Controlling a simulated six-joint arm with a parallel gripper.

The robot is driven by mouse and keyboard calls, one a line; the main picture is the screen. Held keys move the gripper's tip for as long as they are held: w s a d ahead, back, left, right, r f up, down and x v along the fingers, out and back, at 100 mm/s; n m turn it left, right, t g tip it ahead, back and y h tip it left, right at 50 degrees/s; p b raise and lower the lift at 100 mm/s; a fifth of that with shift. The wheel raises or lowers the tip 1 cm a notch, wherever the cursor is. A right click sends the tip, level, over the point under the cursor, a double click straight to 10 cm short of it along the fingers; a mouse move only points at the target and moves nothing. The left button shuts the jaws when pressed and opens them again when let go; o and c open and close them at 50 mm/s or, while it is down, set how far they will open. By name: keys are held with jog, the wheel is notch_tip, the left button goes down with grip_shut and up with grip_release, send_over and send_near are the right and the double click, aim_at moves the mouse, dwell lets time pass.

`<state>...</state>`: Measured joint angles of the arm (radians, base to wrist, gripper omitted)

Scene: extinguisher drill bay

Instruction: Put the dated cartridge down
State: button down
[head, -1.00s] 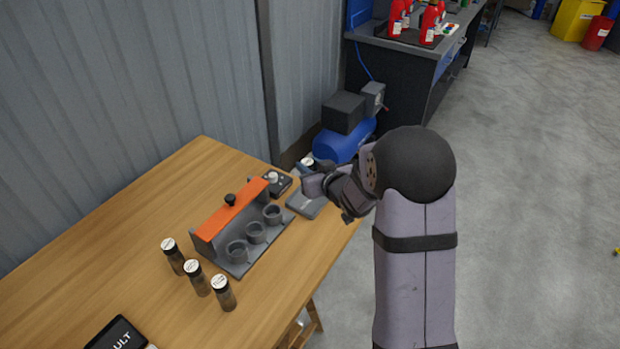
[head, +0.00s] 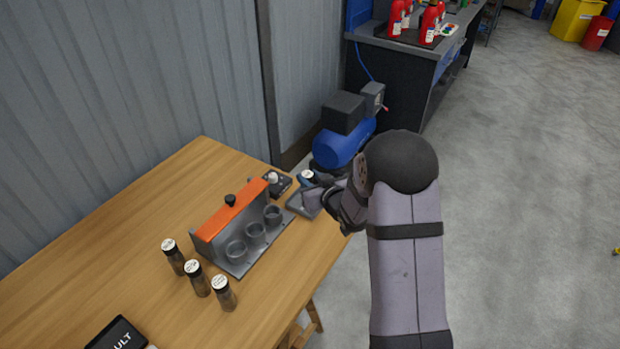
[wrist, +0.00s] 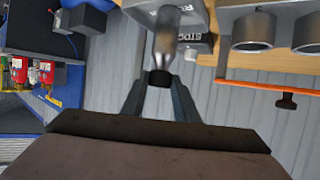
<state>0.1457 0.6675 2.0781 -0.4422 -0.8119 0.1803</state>
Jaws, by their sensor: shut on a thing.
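My gripper (head: 318,190) is shut on a cartridge with a pale round top (head: 307,174), at the table's far right corner. The cartridge shows in the wrist view as a grey metallic cylinder (wrist: 165,42) between the fingers (wrist: 160,82). It is over or on a small grey tray (head: 294,207); I cannot tell if it touches. Lettering beginning "STOC" (wrist: 190,38) shows beside it in the wrist view. Three dark cartridges with pale labelled tops, one of them here (head: 198,279), stand at the left front of the rack.
A grey rack (head: 238,258) with an orange top bar (head: 231,208) and three empty cups stands left of the gripper. A small dark box with a pale knob (head: 273,179) is close behind. A "FAULT"-like dark sign (head: 117,334) lies at the front. Open wooden table (head: 120,225) lies left.

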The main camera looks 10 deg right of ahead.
jog(key=c, duration=1.4)
grip_release()
jog(key=shift+r, duration=0.2)
jog(key=b+v, duration=0.1)
jog(key=v, duration=1.1)
jog(key=s+d+f+m+g+h, duration=0.25)
jog(key=s+f+g, duration=0.4)
jog(key=s, duration=0.45)
jog(key=s+a+g, duration=0.1)
jog(key=s+g, duration=0.1)
jog(key=s, duration=0.3)
jog(key=s+a+g, duration=0.2)
jog(key=s, duration=0.2)
jog(key=s+a+g, duration=0.2)
jog(key=s+g, duration=0.1)
jog(key=s, duration=0.2)
jog(key=shift+s+a+f, duration=0.1)
jog(key=shift+s+a, duration=0.05)
jog(key=shift+s, duration=0.15)
